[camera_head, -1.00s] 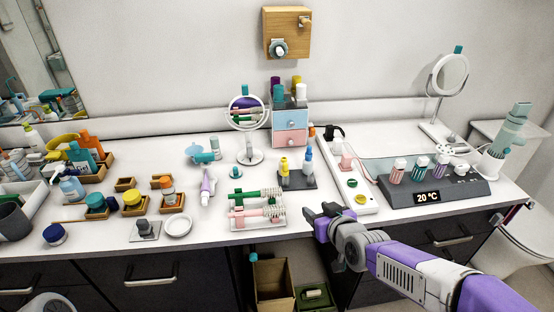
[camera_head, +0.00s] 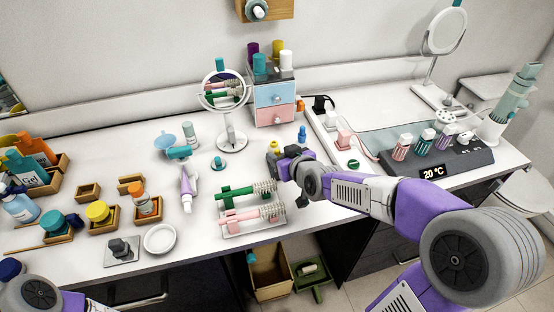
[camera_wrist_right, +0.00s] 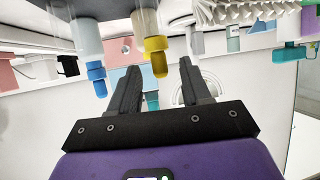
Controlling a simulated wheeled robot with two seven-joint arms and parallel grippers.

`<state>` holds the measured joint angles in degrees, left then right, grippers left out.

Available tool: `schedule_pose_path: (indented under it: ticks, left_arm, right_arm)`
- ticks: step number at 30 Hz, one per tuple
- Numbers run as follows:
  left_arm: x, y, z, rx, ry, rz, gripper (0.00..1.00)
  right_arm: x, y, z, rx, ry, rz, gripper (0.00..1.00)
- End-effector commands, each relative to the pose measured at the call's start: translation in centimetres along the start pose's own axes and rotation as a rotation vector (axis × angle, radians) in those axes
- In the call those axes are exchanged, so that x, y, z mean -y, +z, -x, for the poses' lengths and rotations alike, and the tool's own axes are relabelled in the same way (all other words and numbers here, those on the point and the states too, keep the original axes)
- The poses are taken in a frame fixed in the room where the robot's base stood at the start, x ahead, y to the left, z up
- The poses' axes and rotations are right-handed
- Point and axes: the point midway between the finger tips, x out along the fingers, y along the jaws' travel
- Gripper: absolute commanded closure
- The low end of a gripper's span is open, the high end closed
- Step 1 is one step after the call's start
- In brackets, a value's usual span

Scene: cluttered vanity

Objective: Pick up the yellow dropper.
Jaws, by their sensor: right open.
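The yellow dropper (camera_head: 275,147) shows only as a small yellow top behind my right gripper (camera_head: 276,165) in the head view; the gripper and arm hide the rest. In the right wrist view the yellow dropper (camera_wrist_right: 157,55) has a yellow bulb and collar on a pale body. It appears between the two open fingertips of my right gripper (camera_wrist_right: 160,68), with nothing gripped. How far it is from the fingers in depth I cannot tell. My left gripper is out of view.
The blue dropper (camera_head: 302,132) stands close beside the yellow one, and also shows in the wrist view (camera_wrist_right: 96,70). A rack of green and pink brushes (camera_head: 250,233) lies to the left of my gripper. The round mirror (camera_head: 232,135) and drawer box (camera_head: 275,118) stand behind.

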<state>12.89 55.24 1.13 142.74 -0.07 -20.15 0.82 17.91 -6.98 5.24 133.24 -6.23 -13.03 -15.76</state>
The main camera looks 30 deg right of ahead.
Motion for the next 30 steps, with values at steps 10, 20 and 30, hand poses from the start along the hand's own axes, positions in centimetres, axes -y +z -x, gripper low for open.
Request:
schedule_pose_path:
  ticks: [10,20,30]
  left_arm:
    - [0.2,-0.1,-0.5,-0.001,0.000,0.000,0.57]
    - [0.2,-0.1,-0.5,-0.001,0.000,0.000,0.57]
    - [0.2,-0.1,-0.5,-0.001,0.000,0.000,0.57]
  right_arm:
    - [0.1,0.1,-2.7,0.000,-0.001,-0.001,0.52]
    - [0.0,0.1,-2.6,0.000,0.000,-0.001,0.80]
    - [0.1,0.1,-2.6,0.001,-0.001,-0.001,1.00]
